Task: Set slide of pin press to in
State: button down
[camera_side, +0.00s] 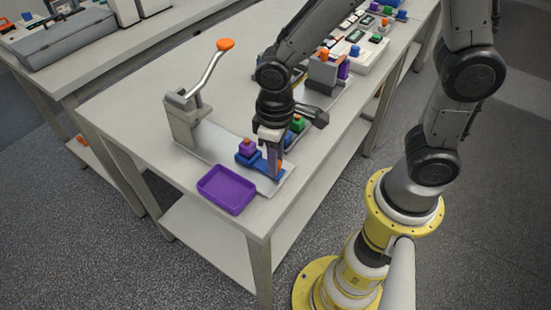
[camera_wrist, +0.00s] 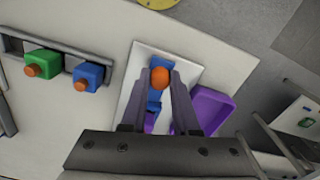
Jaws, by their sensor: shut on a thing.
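The pin press (camera_side: 183,118) stands at the table's front left, a grey frame with a raised lever that ends in an orange knob (camera_side: 226,45). Its blue slide (camera_side: 246,159) lies on the pale base plate, drawn out from the frame toward the table's near edge. My gripper (camera_side: 275,170) points down at the slide's outer end. In the wrist view my gripper (camera_wrist: 162,82) is shut on the slide's orange knob (camera_wrist: 162,77). The blue slide (camera_wrist: 154,102) runs below it, and the fingers hide part of it.
A purple tray (camera_side: 227,188) lies beside the base plate, and shows close to the right finger in the wrist view (camera_wrist: 210,108). A green block (camera_wrist: 42,62) and a blue block (camera_wrist: 88,76) stand in a rack nearby. More equipment stands farther back.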

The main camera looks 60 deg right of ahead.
jog(key=shift+w, duration=0.1)
jog(key=w, duration=1.3)
jog(key=shift+w+r, duration=0.1)
jog(key=shift+w, duration=0.2)
jog(key=c, duration=1)
grip_release()
jog(key=o, duration=0.3)
jog(key=shift+s, duration=0.1)
jog(key=shift+o, duration=0.2)
notch_tip(320, 180, up, 14)
